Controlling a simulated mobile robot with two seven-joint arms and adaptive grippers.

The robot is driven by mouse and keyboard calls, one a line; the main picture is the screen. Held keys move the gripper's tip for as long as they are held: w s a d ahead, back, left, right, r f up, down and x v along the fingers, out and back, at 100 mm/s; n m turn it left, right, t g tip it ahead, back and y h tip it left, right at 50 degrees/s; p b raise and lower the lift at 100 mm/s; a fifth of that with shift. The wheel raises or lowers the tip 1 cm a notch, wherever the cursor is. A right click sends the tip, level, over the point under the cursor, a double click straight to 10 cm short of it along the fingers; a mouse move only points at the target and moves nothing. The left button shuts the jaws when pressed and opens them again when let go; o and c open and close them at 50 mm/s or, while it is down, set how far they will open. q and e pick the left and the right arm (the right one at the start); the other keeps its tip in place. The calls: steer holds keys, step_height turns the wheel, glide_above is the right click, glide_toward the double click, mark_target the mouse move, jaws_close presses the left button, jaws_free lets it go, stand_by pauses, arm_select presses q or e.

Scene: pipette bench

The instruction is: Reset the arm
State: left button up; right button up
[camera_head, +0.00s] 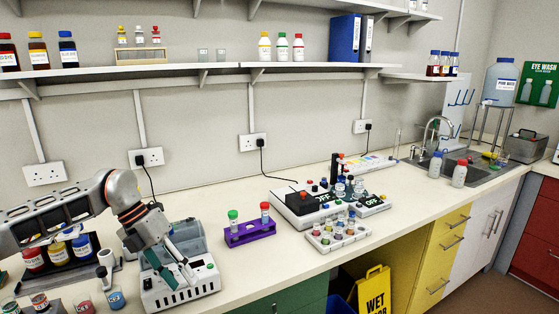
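My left arm comes in from the left, and its gripper (179,274) points down over the white benchtop machine (184,293) with the clear cover. Its two fingers look spread apart, with nothing visible between them. I cannot tell whether the fingertips touch the machine. The gripper and wrist hide part of the machine's top and cover. My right gripper is not in view.
A purple rack (250,234) with a green-capped and a red-capped tube stands right of the machine. Further right are a white tube rack (338,235) and instruments (305,208). Dye bottles (82,245) and small jars crowd the lower left. Bare worktop (215,205) lies behind the purple rack.

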arm_select(q)
steer(key=s+d+f+n+t+h, duration=0.1)
steer(key=s+d+n+t+h, duration=0.25)
steer(key=d+h, duration=0.65)
steer(key=s+d+f+n+t+h, duration=0.15)
steer(key=s+d+n+h, duration=0.3)
steer(key=d, duration=1.25)
steer(key=a+f+n+t+y, duration=1.2)
steer(key=a+f+n, duration=0.15)
steer(key=n, duration=0.55)
steer(key=s+a+f+n+g+y, duration=0.2)
steer(key=s+a+f, duration=0.3)
steer(key=s+f, duration=0.3)
steer(key=s+a+f+n+g+y, duration=0.3)
steer(key=s+a+f+n+y, duration=0.1)
steer(key=s+f, duration=0.4)
steer(key=shift+s+a+f+n+g, duration=0.35)
steer(key=shift+a+f+n, duration=0.35)
steer(key=shift+a, duration=0.35)
steer(key=shift+f, duration=0.1)
steer(key=shift+c, duration=0.2)
